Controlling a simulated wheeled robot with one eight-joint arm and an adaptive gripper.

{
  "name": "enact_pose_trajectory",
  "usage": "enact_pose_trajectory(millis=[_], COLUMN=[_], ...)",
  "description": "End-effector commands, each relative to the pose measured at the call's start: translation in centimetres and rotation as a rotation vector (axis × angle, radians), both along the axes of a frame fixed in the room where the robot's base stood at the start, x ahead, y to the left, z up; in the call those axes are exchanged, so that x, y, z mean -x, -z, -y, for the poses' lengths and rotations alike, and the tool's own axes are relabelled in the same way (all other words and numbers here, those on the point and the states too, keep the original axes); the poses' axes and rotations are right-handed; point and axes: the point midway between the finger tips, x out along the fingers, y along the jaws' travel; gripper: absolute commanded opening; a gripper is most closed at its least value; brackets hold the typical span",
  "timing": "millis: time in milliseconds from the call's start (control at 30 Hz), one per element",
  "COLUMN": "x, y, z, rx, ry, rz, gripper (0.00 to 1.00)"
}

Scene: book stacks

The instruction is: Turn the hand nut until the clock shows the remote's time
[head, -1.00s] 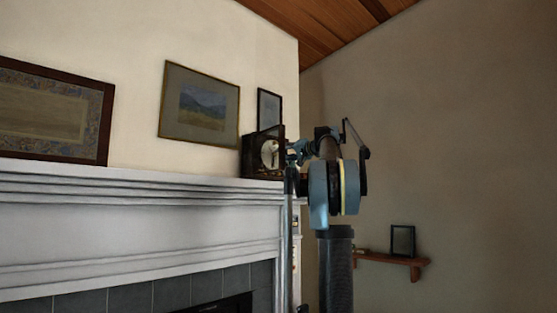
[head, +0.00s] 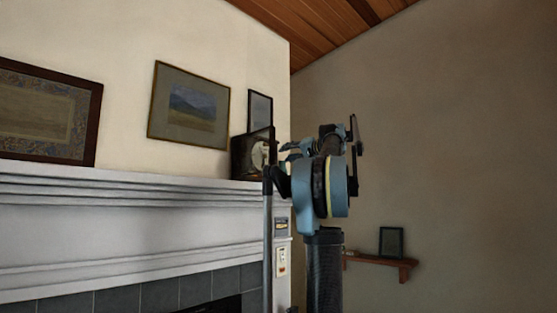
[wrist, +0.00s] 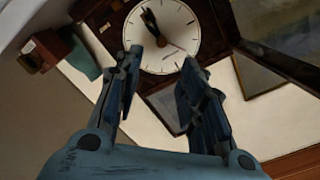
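The clock (wrist: 205,50) has a dark wooden case and a round white dial. In the head view the clock (head: 240,158) stands at the right end of the mantel. In the wrist view its dark hands (wrist: 150,22) and a thin reddish hand show. The hand nut (wrist: 162,42) appears as a small dark spot near the dial's middle; its detail is too small to tell. My gripper (wrist: 162,60) is open, its fingers apart in front of the dial's lower part, with nothing between them. I cannot make out a remote or its time.
The white mantel (head: 130,190) runs along the left. Framed pictures (head: 190,104) hang above it. A shelf (head: 383,262) with a frame is on the right wall, where much room is free.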

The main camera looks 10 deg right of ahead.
Motion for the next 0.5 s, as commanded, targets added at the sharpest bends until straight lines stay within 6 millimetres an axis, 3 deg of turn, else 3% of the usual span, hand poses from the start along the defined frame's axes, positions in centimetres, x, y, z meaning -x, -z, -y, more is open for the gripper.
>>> enact_pose_trajectory(millis=[100, 233, 500], x=[2.2, 3.2, 1.1], y=[-0.1, -0.1, -0.1], z=[1.7, 2.3, 0.6], rx=[0.031, 0.052, 0.054], ry=[0.005, 0.002, -0.003], rz=[0.023, 0.038, 0.040], gripper=[0.37, 0.37, 0.37])
